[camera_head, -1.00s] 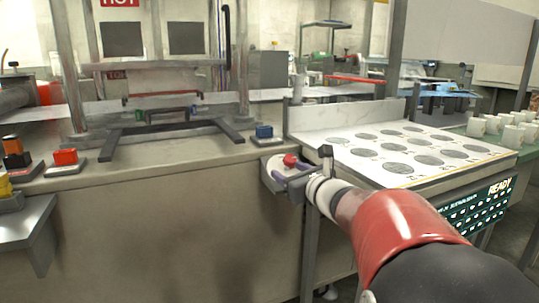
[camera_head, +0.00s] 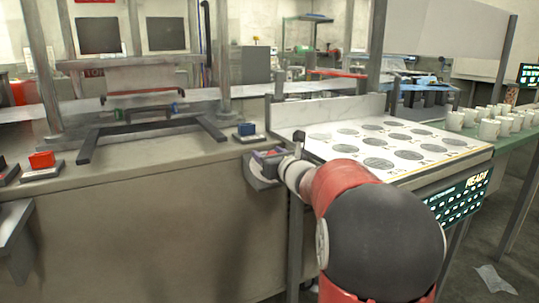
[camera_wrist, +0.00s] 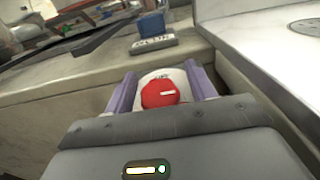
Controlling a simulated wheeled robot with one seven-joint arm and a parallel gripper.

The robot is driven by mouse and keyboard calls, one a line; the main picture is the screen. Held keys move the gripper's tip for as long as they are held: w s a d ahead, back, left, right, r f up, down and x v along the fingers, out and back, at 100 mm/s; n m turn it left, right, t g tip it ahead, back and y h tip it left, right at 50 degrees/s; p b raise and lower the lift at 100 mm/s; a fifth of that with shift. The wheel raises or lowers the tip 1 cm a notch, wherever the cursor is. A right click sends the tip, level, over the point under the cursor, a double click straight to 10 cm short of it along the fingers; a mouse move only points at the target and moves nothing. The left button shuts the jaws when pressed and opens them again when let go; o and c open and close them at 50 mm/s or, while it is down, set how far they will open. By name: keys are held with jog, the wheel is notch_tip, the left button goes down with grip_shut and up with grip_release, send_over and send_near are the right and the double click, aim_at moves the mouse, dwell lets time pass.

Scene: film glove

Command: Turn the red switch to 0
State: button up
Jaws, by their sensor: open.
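The red switch (camera_wrist: 160,93) is a round red knob with a white mark, on a pale plate with some lettering. It is mounted on the front of the beige counter. In the wrist view my gripper (camera_wrist: 160,84) is open, with one purple finger on each side of the knob. I cannot tell whether the fingers touch it. In the head view my gripper (camera_head: 270,156) covers most of the switch at the counter's right end.
A blue button box (camera_head: 246,131) stands on the counter just above the switch. A red button box (camera_head: 42,163) is further left. A white panel with grey circles (camera_head: 400,142) lies to the right, with cups (camera_head: 489,129) beyond. The floor holds a scrap of paper (camera_head: 494,279).

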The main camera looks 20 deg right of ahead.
jog(key=shift+c, duration=0.2)
jog(key=c, duration=0.9)
jog(key=shift+n+y+p, duration=0.3)
jog(key=shift+n+y, duration=0.3)
jog(key=shift+n, duration=0.1)
jog(key=shift+a+n+y, duration=0.1)
jog(key=shift+n+y, duration=0.2)
jog(key=shift+y, duration=0.1)
jog(key=o, duration=0.9)
jog(key=shift+o, duration=0.2)
